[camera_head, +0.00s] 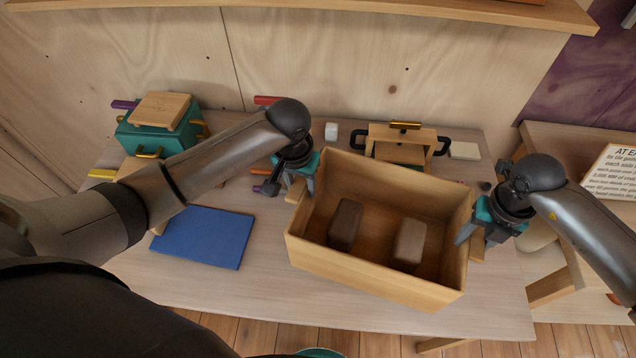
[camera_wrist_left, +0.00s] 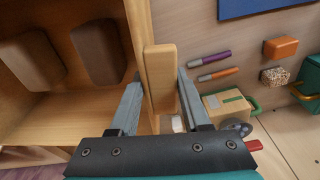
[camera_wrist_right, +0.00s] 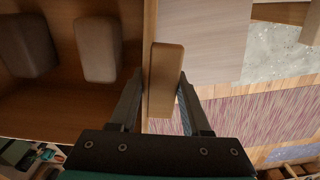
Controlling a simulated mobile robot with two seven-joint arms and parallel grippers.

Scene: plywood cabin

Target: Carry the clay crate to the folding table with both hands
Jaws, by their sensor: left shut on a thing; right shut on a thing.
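The clay crate (camera_head: 372,277) is an open wooden box in the middle of the head view, over the light wooden table. Two clay blocks lie in it, a dark brown one (camera_head: 346,223) and a paler one (camera_head: 409,244). My left gripper (camera_head: 299,186) is shut on the crate's left handle; that handle (camera_wrist_left: 160,78) stands between the fingers in the left wrist view. My right gripper (camera_head: 470,236) is shut on the right handle (camera_wrist_right: 163,80), seen between the fingers in the right wrist view. I cannot tell whether the crate's underside touches the table.
A blue mat (camera_head: 203,237) lies left of the crate. A teal box with a wooden lid (camera_head: 160,111) stands at the back left. A wooden box with black handles (camera_head: 402,140) stands behind the crate. A sign (camera_head: 612,172) rests on another surface at the right.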

